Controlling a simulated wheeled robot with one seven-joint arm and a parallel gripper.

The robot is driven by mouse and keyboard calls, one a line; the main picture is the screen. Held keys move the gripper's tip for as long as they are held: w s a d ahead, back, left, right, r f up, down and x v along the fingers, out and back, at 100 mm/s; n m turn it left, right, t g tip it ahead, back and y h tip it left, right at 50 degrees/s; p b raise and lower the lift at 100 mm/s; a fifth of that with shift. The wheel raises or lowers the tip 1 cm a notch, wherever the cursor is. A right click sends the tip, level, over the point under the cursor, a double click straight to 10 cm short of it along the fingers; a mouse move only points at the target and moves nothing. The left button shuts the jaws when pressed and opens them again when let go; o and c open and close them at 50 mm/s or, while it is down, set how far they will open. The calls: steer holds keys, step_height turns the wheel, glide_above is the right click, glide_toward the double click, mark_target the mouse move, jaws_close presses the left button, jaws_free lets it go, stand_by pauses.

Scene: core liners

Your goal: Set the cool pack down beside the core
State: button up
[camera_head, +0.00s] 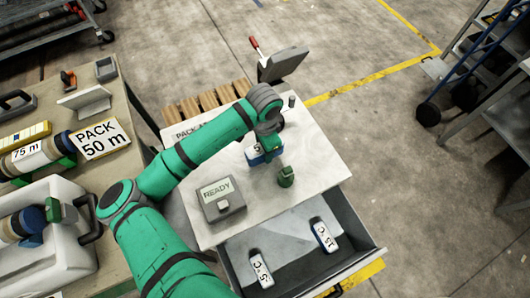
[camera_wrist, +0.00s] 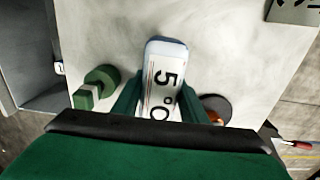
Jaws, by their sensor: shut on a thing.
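My gripper (camera_wrist: 158,100) is shut on a white cool pack with a blue edge and a "5 °C" label (camera_wrist: 166,62). In the head view the cool pack (camera_head: 256,158) shows partly behind my gripper (camera_head: 268,146), over the pale worktop (camera_head: 312,150). I cannot tell whether it touches the worktop. A core (camera_head: 30,158) labelled "75 m", with a blue band and green holder, lies on the left bench. Another banded cylinder (camera_head: 18,226) lies at the white case on that bench. Two more white packs (camera_head: 262,270) (camera_head: 324,236) lie in the open drawer.
A green-topped object (camera_head: 286,176) stands close to the held pack; it also shows in the wrist view (camera_wrist: 96,86). A grey "READY" box (camera_head: 220,200) and a small dark cylinder (camera_head: 291,99) stand on the worktop. The open drawer (camera_head: 372,250) juts out in front.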

step_height(320, 180, down, 2)
steer(key=shift+a+f, duration=0.15)
steer(key=shift+s+a+f, duration=0.1)
steer(key=shift+f, duration=0.05)
steer(key=shift+s+d+f, duration=0.1)
steer(key=shift+d+f, duration=0.05)
steer(key=shift+d, duration=0.3)
steer(key=o, duration=1.4)
steer(key=shift+a, duration=0.15)
step_height(320, 180, up, 12)
steer(key=shift+r, duration=0.2)
